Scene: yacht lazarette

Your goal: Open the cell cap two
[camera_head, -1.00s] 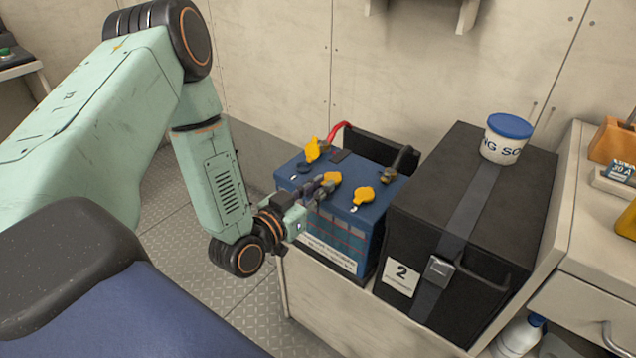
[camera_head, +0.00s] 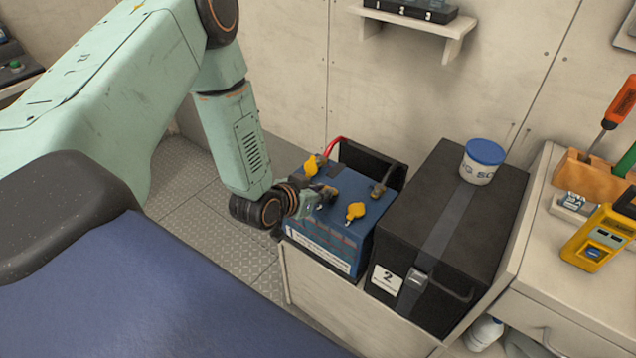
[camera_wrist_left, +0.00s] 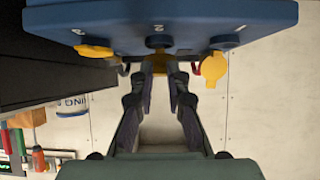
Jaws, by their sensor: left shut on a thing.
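The blue battery (camera_head: 340,244) stands in a box and has three yellow cell caps on top. The far-left cap (camera_head: 311,165) stands tilted up beside a dark opening; it shows raised in the left wrist view (camera_wrist_left: 213,68). The near-right cap (camera_head: 355,211) also shows in the left wrist view (camera_wrist_left: 95,51). My left gripper (camera_head: 325,196) is at the middle of the battery top. In the left wrist view its fingers (camera_wrist_left: 161,76) are shut on the middle cap (camera_wrist_left: 158,62), by the mark 2. The fingers hide most of this cap. My right gripper is out of view.
A black box (camera_head: 465,220) marked 2 stands right of the battery, with a blue-lidded tub (camera_head: 480,163) on it. A red cable (camera_head: 333,145) and a dark terminal (camera_head: 380,188) rise at the battery's back. A shelf (camera_head: 440,28) is above.

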